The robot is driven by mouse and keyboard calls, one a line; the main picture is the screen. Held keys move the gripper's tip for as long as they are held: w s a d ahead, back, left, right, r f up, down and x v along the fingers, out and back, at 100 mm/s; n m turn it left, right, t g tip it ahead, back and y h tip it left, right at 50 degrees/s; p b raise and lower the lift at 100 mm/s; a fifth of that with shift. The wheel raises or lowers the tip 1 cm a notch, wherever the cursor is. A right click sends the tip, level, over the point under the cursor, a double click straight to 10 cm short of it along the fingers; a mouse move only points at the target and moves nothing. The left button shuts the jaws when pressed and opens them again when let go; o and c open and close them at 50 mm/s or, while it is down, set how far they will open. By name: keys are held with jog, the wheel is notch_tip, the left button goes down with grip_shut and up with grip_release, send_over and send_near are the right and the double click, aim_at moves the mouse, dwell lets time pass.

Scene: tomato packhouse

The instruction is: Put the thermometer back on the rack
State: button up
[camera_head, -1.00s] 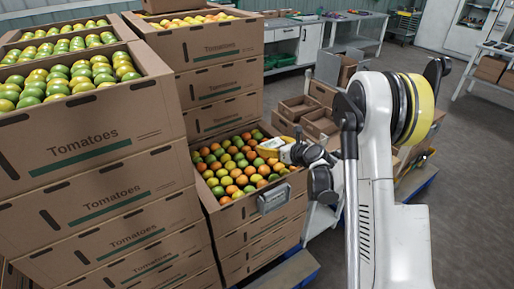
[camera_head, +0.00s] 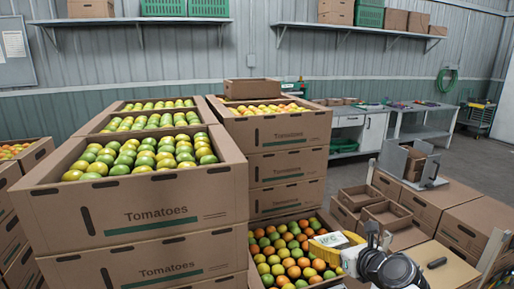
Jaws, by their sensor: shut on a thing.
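The thermometer (camera_head: 327,252) seems to be the yellow device with a white face, in the lower middle right of the head view. My gripper (camera_head: 359,246) is shut on it, with the dark wrist just to its right. The device is over the right edge of a low open crate of tomatoes (camera_head: 262,222). The fingers are small and partly hidden, so the exact grip cannot be made out. I cannot pick out a rack for certain in this view.
Tall stacks of tomato cartons (camera_head: 160,226) fill the left and middle. Small open boxes (camera_head: 366,196) and a grey metal stand (camera_head: 428,171) sit on cartons at right. A workbench (camera_head: 423,133) stands behind, with wall shelves (camera_head: 130,21) above and open floor before it.

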aim_at(329, 245)
jog(key=shift+s+a+r, duration=0.2)
jog(key=shift+s+a, duration=0.1)
jog(key=shift+s, duration=0.4)
jog(key=shift+s+a+r, duration=0.2)
jog(key=shift+s+a, duration=0.05)
jog(key=shift+s, duration=0.4)
jog(key=shift+w, duration=0.1)
jog(key=w+d+f, duration=0.4)
jog(key=w, duration=0.4)
jog(key=w+d+f, duration=0.4)
jog(key=w+d, duration=0.1)
jog(key=w, duration=0.2)
jog(key=w+d+f, duration=0.4)
jog(key=w, duration=0.4)
jog(key=w+a+f+b, duration=0.1)
jog(key=w+a+f, duration=0.1)
jog(key=a, duration=0.1)
jog(key=w+a+f+b, duration=0.3)
jog(key=w+a+f, duration=0.1)
jog(key=a+f, duration=0.1)
jog(key=shift+w+a+b, duration=0.15)
jog(key=shift+a+b, duration=0.2)
jog(key=shift+b, duration=0.05)
jog(key=shift+w+a+f, duration=0.25)
jog(key=shift+a+f, duration=0.1)
jog(key=shift+f+b, duration=1.05)
jog(key=shift+f, duration=0.75)
jog(key=shift+f, duration=0.1)
